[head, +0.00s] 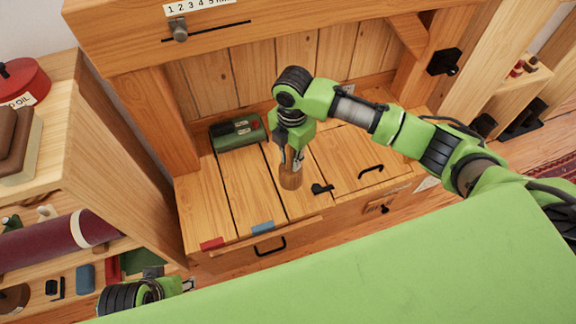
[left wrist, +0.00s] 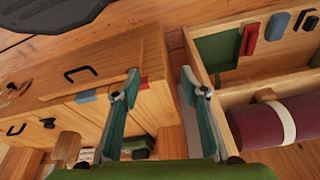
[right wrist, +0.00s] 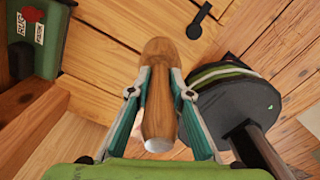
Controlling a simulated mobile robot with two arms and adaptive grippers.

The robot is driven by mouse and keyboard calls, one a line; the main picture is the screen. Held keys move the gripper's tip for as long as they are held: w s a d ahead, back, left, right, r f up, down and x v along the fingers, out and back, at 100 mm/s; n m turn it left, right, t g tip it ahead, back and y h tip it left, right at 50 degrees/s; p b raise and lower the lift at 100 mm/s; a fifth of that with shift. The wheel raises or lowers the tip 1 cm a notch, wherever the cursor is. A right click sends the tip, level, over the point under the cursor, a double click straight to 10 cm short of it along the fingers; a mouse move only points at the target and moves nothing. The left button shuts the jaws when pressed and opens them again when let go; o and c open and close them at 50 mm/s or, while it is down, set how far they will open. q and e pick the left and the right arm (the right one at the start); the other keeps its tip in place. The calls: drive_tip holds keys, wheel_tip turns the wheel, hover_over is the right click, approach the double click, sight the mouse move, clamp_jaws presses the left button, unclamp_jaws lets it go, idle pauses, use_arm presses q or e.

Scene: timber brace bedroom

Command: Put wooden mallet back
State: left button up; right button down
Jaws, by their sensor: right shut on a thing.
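My right gripper (head: 293,160) is shut on a brown rounded wooden piece, which I take to be the wooden mallet (head: 291,180). It points down over the plank top of the wooden bench (head: 205,200). In the right wrist view the mallet (right wrist: 158,95) lies lengthwise between the two fingers (right wrist: 157,88); its full shape is not clear. Whether it touches the bench I cannot tell. My left gripper (left wrist: 161,85) is open and empty in the left wrist view, above the gap between the bench and a shelf unit.
A green box (head: 238,133) stands at the back left of the bench top. A black latch (head: 322,188) and black handle (head: 371,172) are right of the mallet. Red (head: 212,243) and blue (head: 263,227) tabs mark the front edge. Shelves (head: 110,160) stand left.

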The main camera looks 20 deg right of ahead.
sight(288, 165)
drive_tip(key=shift+w+a+f+b, duration=0.3)
drive_tip(key=shift+w+f, duration=0.5)
drive_tip(key=shift+f, duration=0.1)
wheel_tip(288, 165, down, 2)
drive_tip(key=shift+f+b, duration=0.2)
drive_tip(key=shift+b, duration=0.2)
use_arm(q)
drive_tip(key=v, duration=0.4)
drive_tip(key=shift+r, duration=0.3)
use_arm(e)
drive_tip(key=shift+f, duration=0.3)
drive_tip(key=c, duration=1.8)
unclamp_jaws()
drive_tip(key=shift+f, duration=0.15)
drive_tip(key=shift+c, duration=0.2)
